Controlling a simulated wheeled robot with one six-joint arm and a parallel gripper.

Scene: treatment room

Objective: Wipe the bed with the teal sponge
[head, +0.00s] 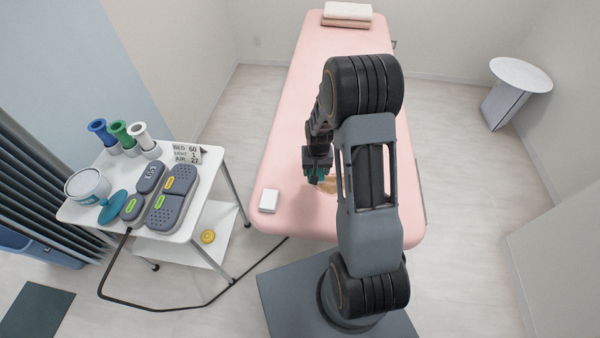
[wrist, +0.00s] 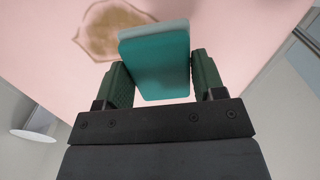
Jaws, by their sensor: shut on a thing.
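The pink bed (head: 300,130) runs away from me down the middle of the room. My gripper (head: 318,176) is over the near part of the bed, left of my arm. In the wrist view its two fingers (wrist: 156,82) are shut on the teal sponge (wrist: 157,68), one on each side. A brown stain (wrist: 112,35) lies on the pink surface next to the sponge. In the head view the stain (head: 328,186) shows as a tan patch, partly hidden by my arm. I cannot tell whether the sponge touches the bed.
A white box (head: 268,200) lies on the bed's near left corner. Folded towels (head: 347,13) lie at the far end. A white trolley (head: 203,185) with tubes, a jar and control pads stands left. A cable (head: 190,309) runs along the floor. A round side table (head: 520,75) stands right.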

